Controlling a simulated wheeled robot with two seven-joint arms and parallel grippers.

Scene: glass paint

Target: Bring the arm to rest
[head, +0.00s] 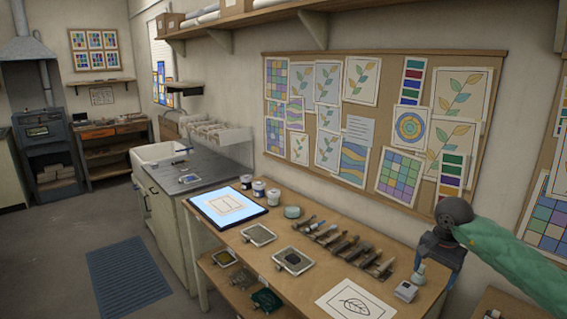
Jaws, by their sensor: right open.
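My right arm (515,258) in its green sleeve comes in from the right edge. The fingertips are small and partly dark in this view. My left gripper is not in view.
The bench holds a lit light panel (228,206), several jars, a row of tools (345,246), small trays (293,261), a leaf drawing (356,302) and a white block (406,291). A pinboard (385,110) covers the wall behind. Open floor with a blue mat (128,276) lies left.

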